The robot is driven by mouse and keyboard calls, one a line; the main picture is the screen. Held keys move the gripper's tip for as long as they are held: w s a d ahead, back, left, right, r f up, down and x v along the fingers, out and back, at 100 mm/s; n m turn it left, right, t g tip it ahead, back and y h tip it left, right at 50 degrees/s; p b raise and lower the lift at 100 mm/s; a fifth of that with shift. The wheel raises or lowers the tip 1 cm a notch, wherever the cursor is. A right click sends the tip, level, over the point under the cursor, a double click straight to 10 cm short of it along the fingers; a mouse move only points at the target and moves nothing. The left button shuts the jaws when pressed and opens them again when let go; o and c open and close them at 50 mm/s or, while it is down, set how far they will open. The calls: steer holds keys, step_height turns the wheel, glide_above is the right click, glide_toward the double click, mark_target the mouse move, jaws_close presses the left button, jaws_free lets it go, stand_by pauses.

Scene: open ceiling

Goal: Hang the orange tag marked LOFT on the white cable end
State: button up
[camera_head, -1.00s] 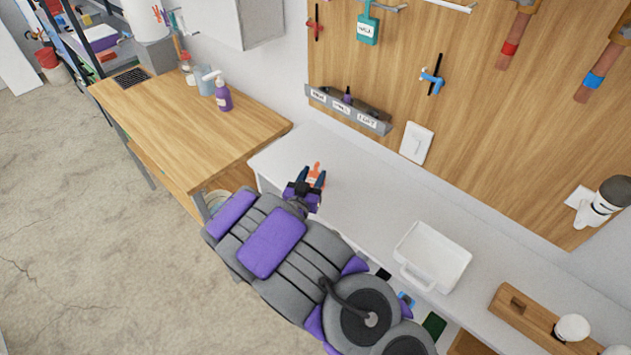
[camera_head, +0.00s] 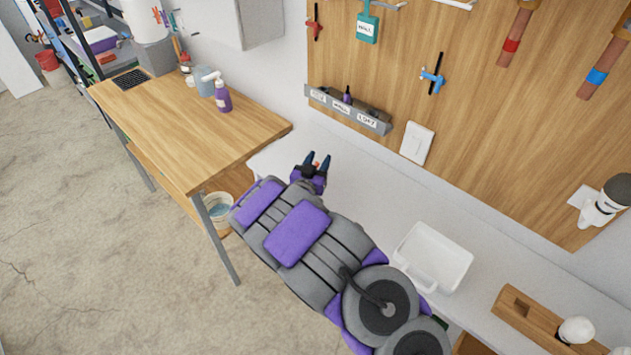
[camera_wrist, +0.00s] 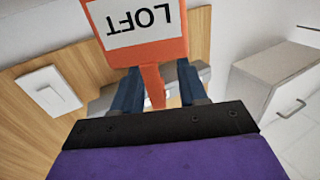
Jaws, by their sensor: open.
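The orange tag (camera_wrist: 144,53) fills the top of the wrist view, with LOFT upside down on its white label. Its narrow orange strip runs down between my two dark fingers. In the head view only a small orange bit of the tag (camera_head: 316,164) shows. My gripper (camera_head: 317,159) is open above the white counter, with the tag's strip between its fingers. I cannot tell whether the fingers touch it. A white rod (camera_head: 455,4) sticks out at the top of the pegboard; I cannot tell whether it is the white cable end.
A grey ledge (camera_head: 317,94) on the wooden board bears labels, including WALL and LOFT, and a dark bottle-like piece. A teal WALL tag (camera_head: 367,27) hangs above. A white switch plate (camera_head: 417,143) is beside the ledge. A white tray (camera_head: 435,255) stands on the counter.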

steer(key=shift+c, duration=0.4)
jaws_close()
steer(key=shift+r, duration=0.15)
